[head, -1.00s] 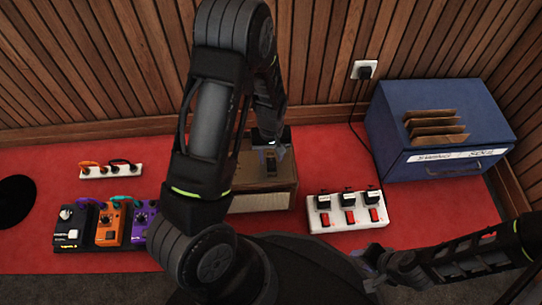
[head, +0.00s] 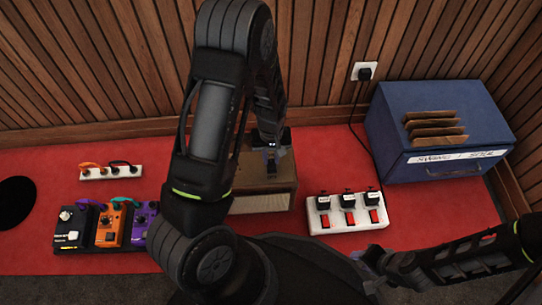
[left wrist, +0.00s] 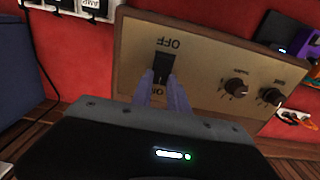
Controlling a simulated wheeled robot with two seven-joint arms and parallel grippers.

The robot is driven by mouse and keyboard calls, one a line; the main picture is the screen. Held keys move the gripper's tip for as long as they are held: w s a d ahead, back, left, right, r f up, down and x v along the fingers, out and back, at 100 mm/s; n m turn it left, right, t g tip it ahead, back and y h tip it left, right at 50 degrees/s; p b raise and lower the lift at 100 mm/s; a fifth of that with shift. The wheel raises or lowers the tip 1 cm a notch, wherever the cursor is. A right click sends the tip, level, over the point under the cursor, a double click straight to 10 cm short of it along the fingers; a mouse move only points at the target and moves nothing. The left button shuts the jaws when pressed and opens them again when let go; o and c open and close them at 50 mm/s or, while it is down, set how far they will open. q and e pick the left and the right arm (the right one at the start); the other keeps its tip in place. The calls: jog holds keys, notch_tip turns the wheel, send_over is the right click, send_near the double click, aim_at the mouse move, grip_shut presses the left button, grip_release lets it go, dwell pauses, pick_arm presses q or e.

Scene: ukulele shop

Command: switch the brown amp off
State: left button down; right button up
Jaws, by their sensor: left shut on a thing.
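The brown amp (head: 262,201) stands on the red floor covering, partly hidden behind my left arm in the head view. In the left wrist view its tan panel (left wrist: 207,58) carries a black rocker switch (left wrist: 164,67), with OFF printed above it and ON below, both upside down. My left gripper (head: 271,165) is at the amp's top. In the left wrist view its fingertips (left wrist: 161,78) are shut on the switch, at its ON end, and partly hide the ON lettering. My right gripper (head: 364,263) is low in the head view, away from the amp; its jaws are unclear.
A white power strip (head: 346,211) with red switches and several plugs stands right of the amp. A blue cabinet (head: 437,133) is beyond it. Effect pedals (head: 108,226) and a smaller white strip (head: 110,172) lie left. Two knobs (left wrist: 236,87) share the panel.

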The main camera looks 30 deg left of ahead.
aim_at(272, 169)
pick_arm(q)
jog(key=shift+s+d+r+t+y+p, duration=0.25)
jog(key=shift+t+y+p, duration=0.3)
jog(key=shift+p, duration=0.35)
jog(key=shift+s+f+t+y, duration=0.15)
jog(key=shift+t+y, duration=0.3)
jog(key=shift+t, duration=0.3)
jog(key=c, duration=1.3)
grip_release()
jog(key=p+v, duration=0.4)
jog(key=v, duration=0.3)
jog(key=shift+d+r, duration=0.1)
jog(key=shift+r, duration=0.3)
